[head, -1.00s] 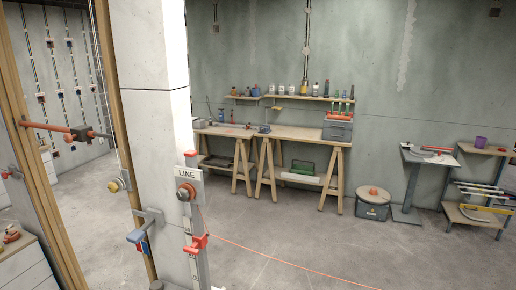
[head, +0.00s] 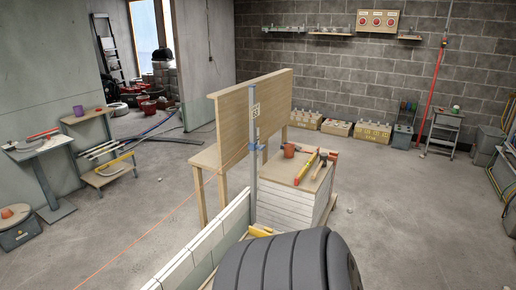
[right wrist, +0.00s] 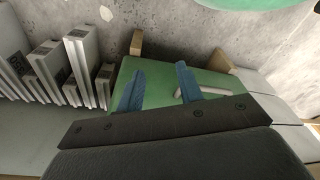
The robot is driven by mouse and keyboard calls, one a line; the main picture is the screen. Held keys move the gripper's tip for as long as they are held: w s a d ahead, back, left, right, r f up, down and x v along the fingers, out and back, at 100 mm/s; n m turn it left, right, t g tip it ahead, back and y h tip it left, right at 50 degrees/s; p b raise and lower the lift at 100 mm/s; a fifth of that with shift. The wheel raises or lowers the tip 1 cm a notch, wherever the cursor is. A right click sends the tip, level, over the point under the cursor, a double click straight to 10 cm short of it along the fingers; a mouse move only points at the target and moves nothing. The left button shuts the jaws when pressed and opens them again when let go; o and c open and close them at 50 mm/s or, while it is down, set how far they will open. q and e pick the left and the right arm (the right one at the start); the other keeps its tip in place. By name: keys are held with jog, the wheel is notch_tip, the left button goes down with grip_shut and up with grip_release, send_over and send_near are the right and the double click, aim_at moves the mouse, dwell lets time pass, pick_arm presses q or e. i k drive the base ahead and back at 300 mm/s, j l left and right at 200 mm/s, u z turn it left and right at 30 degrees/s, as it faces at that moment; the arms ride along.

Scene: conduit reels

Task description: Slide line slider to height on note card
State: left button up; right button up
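The line slider marked LINE is not in view now. An orange line (head: 150,232) runs from the lower left of the head view up to a tall grey-blue post (head: 252,170). Small blue fittings (head: 256,146) sit on this post. A small pale card or label (head: 256,109) with dark marks shows by the post, against a wooden board; its writing is too small to read. My right gripper (right wrist: 160,87) shows its two blue fingers apart, over a green surface (right wrist: 157,80), with nothing seen between them. My left gripper is not in view.
A low white wall (head: 205,245) runs to the post. My dark arm covers the bottom centre. Crates (head: 372,133) line the block wall. The floor at right is largely clear.

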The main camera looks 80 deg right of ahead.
aim_at(252, 146)
jog(key=z, duration=2.5)
jog(key=i+l+u, duration=0.15)
jog(key=l, duration=0.35)
jog(key=i+l+u, duration=0.15)
jog(key=l, duration=0.4)
jog(key=l+u, duration=0.15)
jog(key=l, duration=0.35)
